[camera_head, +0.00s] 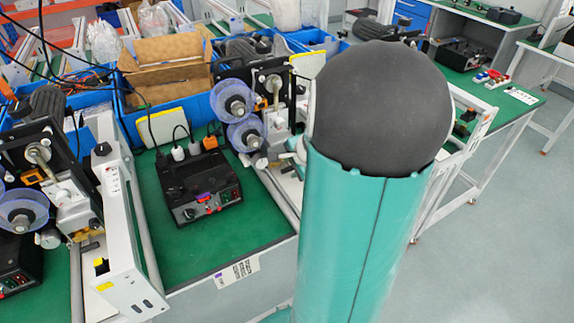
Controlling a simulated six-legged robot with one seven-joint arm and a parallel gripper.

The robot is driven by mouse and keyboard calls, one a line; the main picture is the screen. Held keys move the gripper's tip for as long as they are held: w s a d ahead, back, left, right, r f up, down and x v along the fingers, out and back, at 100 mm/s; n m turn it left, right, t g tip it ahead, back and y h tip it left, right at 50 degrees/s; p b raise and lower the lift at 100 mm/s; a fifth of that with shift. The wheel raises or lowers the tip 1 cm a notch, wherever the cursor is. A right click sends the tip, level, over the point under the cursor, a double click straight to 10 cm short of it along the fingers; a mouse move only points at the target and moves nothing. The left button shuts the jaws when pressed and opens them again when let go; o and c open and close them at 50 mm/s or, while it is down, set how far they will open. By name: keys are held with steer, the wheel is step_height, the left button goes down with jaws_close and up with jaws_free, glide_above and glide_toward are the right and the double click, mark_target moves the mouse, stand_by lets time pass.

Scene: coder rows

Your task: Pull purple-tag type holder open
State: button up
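A white label with a small purple patch (236,272) is on the front edge of the green-topped bench, below a black control box (200,187). Behind the box stands a coder machine with two blue-purple reels (232,99). I cannot make out a type holder on this machine; its right side is partly hidden by my teal arm with its dark round joint, which fills the centre right. My gripper cannot be made out in this view.
A second coder (45,165) stands at left, beside a white frame (128,240) with a yellow label. Blue bins and a cardboard box (165,57) line the back. Another green bench (520,100) is at right. Grey floor is clear at lower right.

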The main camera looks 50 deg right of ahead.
steer(key=shift+x, duration=1.15)
jaws_close()
